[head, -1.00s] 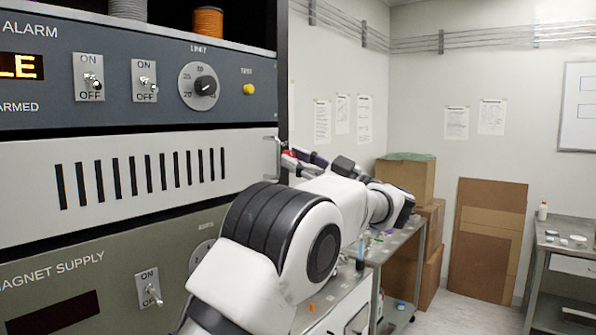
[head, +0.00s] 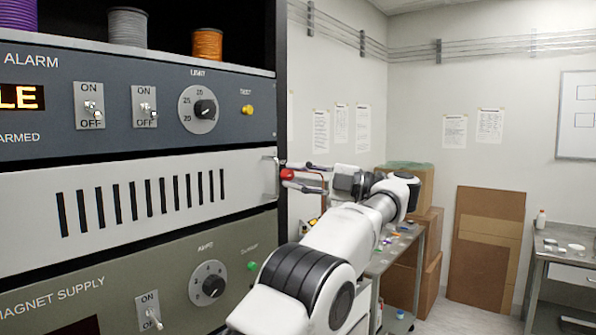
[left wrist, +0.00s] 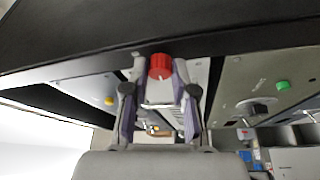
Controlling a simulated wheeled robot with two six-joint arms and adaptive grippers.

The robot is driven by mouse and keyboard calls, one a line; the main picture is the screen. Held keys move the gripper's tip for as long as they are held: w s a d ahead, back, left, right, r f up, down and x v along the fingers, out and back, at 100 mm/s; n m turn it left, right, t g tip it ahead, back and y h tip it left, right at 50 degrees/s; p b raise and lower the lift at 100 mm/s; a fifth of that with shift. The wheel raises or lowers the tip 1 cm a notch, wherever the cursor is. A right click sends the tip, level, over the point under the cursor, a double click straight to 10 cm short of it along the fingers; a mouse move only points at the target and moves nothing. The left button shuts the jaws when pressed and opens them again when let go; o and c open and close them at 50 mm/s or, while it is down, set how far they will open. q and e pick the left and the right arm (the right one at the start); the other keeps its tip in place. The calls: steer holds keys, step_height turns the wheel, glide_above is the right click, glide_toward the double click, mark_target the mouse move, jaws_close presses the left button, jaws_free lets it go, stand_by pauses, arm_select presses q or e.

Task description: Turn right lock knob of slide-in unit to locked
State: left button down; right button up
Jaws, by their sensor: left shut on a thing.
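The slide-in unit is the light panel (head: 150,206) with dark vent slots, seated in the rack, with a metal handle (head: 270,178) at its right end. A red knob (head: 287,174) sits just right of that handle at the rack's edge; it also shows in the left wrist view (left wrist: 160,66). My left gripper (head: 303,177) reaches in from the right and is shut on the red knob, its fingers (left wrist: 160,95) on either side. I cannot tell the knob's lock position. My right gripper is not in view.
A blue-grey alarm panel (head: 130,68) with switches and a dial is above the unit. The magnet supply panel (head: 100,272) is below it. A metal bench (head: 385,262) and cardboard boxes (head: 420,228) stand beyond my arm.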

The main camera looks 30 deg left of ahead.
arm_select(q)
steer(key=shift+r+n+h, duration=0.1)
steer(key=shift+n+h, duration=0.2)
steer(key=shift+n, duration=0.2)
steer(key=shift+p, duration=0.3)
steer(key=c, duration=0.9)
jaws_free()
steer(key=shift+c, duration=0.2)
steer(key=shift+w+a, duration=0.1)
steer(key=shift+a, duration=0.05)
